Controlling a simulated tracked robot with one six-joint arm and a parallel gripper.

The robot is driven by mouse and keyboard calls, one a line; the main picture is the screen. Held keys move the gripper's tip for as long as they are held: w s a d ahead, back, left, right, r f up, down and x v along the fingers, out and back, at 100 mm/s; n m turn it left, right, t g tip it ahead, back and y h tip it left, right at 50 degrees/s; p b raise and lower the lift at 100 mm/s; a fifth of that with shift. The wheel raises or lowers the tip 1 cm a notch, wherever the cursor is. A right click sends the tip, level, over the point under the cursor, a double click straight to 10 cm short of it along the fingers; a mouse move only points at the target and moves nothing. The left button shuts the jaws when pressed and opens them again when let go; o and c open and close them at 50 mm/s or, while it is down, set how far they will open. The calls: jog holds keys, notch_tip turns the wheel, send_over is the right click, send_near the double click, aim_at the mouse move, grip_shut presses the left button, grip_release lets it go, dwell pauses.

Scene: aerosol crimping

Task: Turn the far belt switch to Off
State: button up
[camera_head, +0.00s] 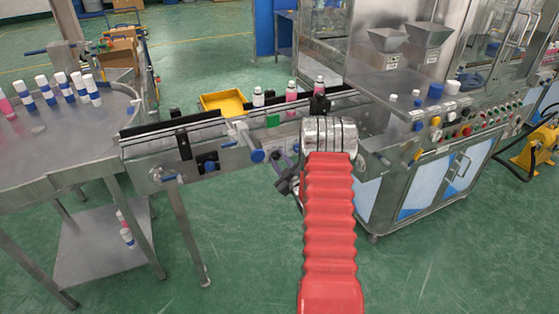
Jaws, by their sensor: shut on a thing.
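My red, ribbed arm with silver bands reaches up from the bottom of the view to the front side of the conveyor belt (225,147). My gripper (287,178) shows as dark parts left of the silver bands, close against the conveyor's side. It is shut on what looks like a belt switch, but the arm and the gripper itself hide the grip and the switch's setting. A dark box with a blue knob (208,163) sits on the conveyor's side further left, apart from my gripper.
A round steel table (60,150) with several white-capped cans stands left. Pink and white bottles (291,92) stand on the belt. A blue-knobbed clamp (257,155) juts out left of my gripper. The crimping machine's control panel (450,125) is right. Green floor in front is clear.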

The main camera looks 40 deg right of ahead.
jog(key=shift+n, duration=1.2)
jog(key=shift+a+f, duration=0.1)
jog(key=o, duration=1.1)
jog(key=shift+c, duration=0.2)
jog(key=v, duration=1.3)
jog(key=shift+s, duration=0.35)
jog(key=shift+a, duration=0.1)
